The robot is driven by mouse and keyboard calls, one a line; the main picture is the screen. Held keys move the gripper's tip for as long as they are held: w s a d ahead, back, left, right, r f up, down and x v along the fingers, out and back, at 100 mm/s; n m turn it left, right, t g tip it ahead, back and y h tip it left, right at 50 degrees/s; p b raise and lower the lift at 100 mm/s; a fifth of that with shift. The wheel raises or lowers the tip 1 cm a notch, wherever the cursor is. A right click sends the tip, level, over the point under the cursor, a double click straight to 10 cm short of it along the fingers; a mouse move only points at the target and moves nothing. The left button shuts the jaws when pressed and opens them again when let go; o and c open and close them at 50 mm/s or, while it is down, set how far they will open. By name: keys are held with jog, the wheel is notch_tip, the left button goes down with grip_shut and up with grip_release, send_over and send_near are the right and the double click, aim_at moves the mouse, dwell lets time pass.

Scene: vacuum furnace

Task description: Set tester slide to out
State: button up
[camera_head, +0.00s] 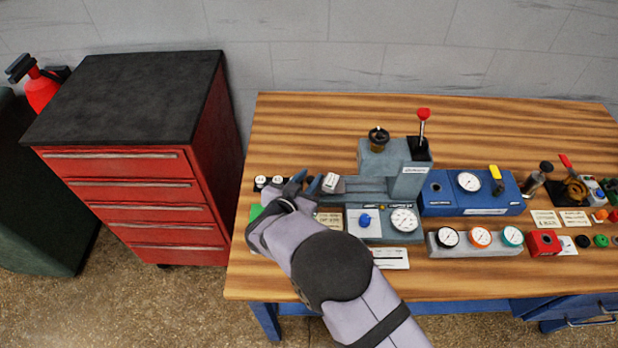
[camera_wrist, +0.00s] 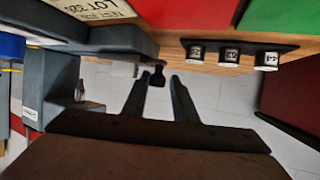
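The grey tester (camera_head: 408,180) stands on the bench with a red-knobbed lever (camera_head: 423,114) on top. Its low grey rail section (camera_head: 362,188) runs left toward my gripper. In the wrist view its grey body (camera_wrist: 112,42) fills the upper left. My gripper (camera_head: 304,184) is just left of the rail's end. In the wrist view my gripper (camera_wrist: 158,98) has its two fingers apart, with a gap between them. A small dark knob (camera_wrist: 157,77) shows in line with that gap, at or just beyond the fingertips. I cannot tell whether they touch. The slide's exact position is unclear.
Several white-topped round pieces (camera_wrist: 231,56) sit in a dark holder beside the gripper. A green pad (camera_wrist: 281,16) and red pad (camera_wrist: 184,22) lie nearby. A blue gauge box (camera_head: 464,195) stands right of the tester. The red drawer cabinet (camera_head: 135,204) is left of the bench.

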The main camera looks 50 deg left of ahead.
jog(key=b+v, duration=0.1)
jog(key=v, duration=0.6)
jog(key=shift+s+b, duration=0.1)
jog(key=shift+b, duration=0.3)
jog(key=shift+r, duration=0.1)
